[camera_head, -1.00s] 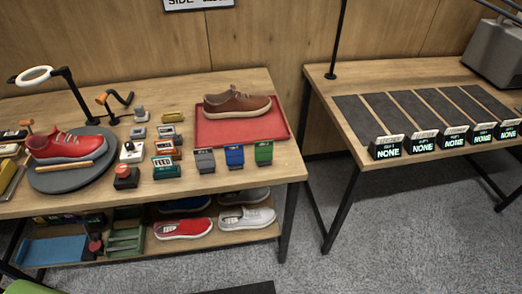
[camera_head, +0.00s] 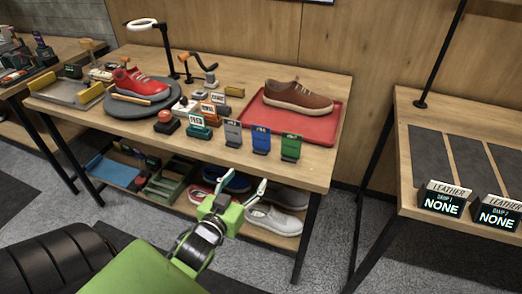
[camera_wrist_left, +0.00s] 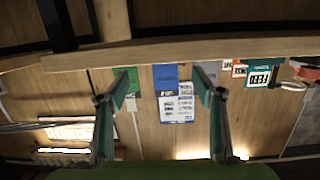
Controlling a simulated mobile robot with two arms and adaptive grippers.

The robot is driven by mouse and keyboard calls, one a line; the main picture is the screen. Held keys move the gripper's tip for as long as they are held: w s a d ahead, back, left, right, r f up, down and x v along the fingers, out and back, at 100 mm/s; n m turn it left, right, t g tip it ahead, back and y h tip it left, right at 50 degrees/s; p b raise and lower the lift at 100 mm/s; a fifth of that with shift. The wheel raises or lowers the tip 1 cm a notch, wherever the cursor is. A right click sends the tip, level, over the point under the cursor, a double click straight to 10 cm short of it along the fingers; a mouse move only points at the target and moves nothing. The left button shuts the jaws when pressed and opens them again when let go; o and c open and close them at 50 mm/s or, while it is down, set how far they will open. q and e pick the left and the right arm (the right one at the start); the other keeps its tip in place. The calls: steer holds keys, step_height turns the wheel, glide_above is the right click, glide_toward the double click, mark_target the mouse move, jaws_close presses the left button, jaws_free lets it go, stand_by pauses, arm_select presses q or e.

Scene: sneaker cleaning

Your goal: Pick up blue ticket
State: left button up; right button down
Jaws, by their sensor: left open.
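The blue ticket (camera_head: 261,140) stands upright near the front edge of the left table, between a grey ticket (camera_head: 233,133) and a green ticket (camera_head: 291,147). My left gripper (camera_head: 240,190) is open and empty, in front of and below the table's front edge in the head view, apart from the tickets. In the left wrist view the blue ticket (camera_wrist_left: 165,76) shows between the two spread fingers, beyond their tips. The green ticket (camera_wrist_left: 128,78) and the grey ticket (camera_wrist_left: 202,76) show near the left and right fingers, partly covered. My right gripper is not in view.
A brown sneaker (camera_head: 297,97) lies on a red tray (camera_head: 326,133) behind the tickets. Sneakers sit on the lower shelf. A second table (camera_head: 404,150) stands right.

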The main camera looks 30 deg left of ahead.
arm_select(q)
steer(key=t, duration=0.2)
glide_toward(261, 127)
steer(key=shift+y, duration=0.3)
steer(key=shift+p+x, duration=0.6)
steer(key=shift+x, duration=3.75)
steer(key=shift+d+f, duration=0.15)
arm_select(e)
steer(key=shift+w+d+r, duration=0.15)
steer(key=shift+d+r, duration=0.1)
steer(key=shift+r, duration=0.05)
arm_select(q)
steer(key=c, duration=1)
